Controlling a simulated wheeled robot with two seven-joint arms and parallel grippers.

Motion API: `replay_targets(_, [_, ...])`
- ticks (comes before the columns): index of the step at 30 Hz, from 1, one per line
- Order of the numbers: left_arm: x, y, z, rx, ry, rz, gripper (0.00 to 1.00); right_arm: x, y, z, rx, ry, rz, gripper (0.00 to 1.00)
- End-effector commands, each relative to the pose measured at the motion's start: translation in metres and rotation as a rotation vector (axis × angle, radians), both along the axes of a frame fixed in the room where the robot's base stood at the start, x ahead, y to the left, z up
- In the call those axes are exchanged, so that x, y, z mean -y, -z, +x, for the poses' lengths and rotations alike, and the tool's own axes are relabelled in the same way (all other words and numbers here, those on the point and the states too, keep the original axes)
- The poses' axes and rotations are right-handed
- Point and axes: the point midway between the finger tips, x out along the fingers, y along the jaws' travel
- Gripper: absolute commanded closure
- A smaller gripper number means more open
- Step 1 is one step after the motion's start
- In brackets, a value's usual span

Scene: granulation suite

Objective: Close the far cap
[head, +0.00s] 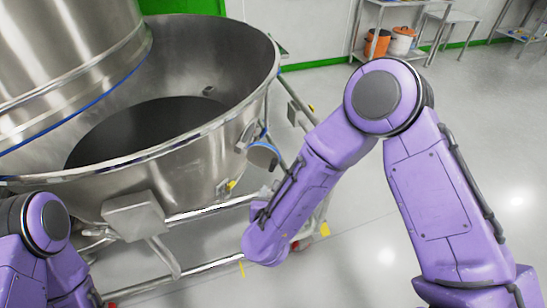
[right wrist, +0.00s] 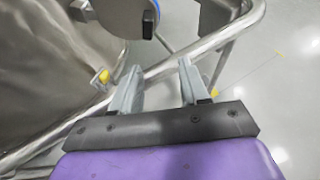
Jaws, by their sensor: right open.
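The far cap (head: 263,154) appears to be the blue-grey round disc standing out from the right side of the large steel bowl (head: 190,150). In the right wrist view the cap (right wrist: 128,14) is at the top, cut off by the frame edge. My right gripper (right wrist: 157,78) is open and empty, its two grey fingers apart below the cap and not touching it. In the head view my right wrist is low beside the bowl, and the fingers are hard to make out. My left arm shows at the lower left, but its gripper is out of frame.
A steel tube frame (head: 215,209) runs around the bowl's base and passes behind my right fingers (right wrist: 185,64). A small yellow-tipped knob (right wrist: 103,77) is left of the fingers. Orange and white buckets (head: 402,41) stand on a shelf at the back. The floor at right is clear.

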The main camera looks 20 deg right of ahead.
Motion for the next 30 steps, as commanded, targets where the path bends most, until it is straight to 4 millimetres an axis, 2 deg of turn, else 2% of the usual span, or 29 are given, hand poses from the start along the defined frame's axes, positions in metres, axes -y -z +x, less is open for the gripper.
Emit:
replay_targets(1, [0.0, -0.006, 0.0, 0.0, 0.0, 0.0, 1.0, -0.005, -0.019, 0.005, 0.064, 0.056, 0.092, 0.55])
replay_targets(3, [0.0, -0.007, 0.0, 0.0, 0.0, 0.0, 1.0, -0.01, -0.03, 0.008, 0.124, 0.109, 0.184, 0.55])
replay_targets(5, [0.0, -0.008, 0.0, 0.0, 0.0, 0.0, 1.0, -0.011, -0.034, 0.012, 0.148, 0.132, 0.222, 0.55])
replay_targets(8, [0.0, -0.009, 0.0, 0.0, 0.0, 0.0, 1.0, -0.006, -0.03, 0.022, 0.156, 0.14, 0.237, 0.55])
replay_targets(18, [0.0, -0.018, 0.0, 0.0, 0.0, 0.0, 1.0, 0.022, -0.003, 0.083, 0.153, 0.135, 0.232, 0.55])
replay_targets(24, [0.0, -0.02, 0.0, 0.0, 0.0, 0.0, 1.0, 0.029, 0.005, 0.098, 0.152, 0.134, 0.231, 0.55])
replay_targets(30, [0.0, -0.019, 0.0, 0.0, 0.0, 0.0, 1.0, 0.029, 0.006, 0.099, 0.151, 0.134, 0.231, 0.55])
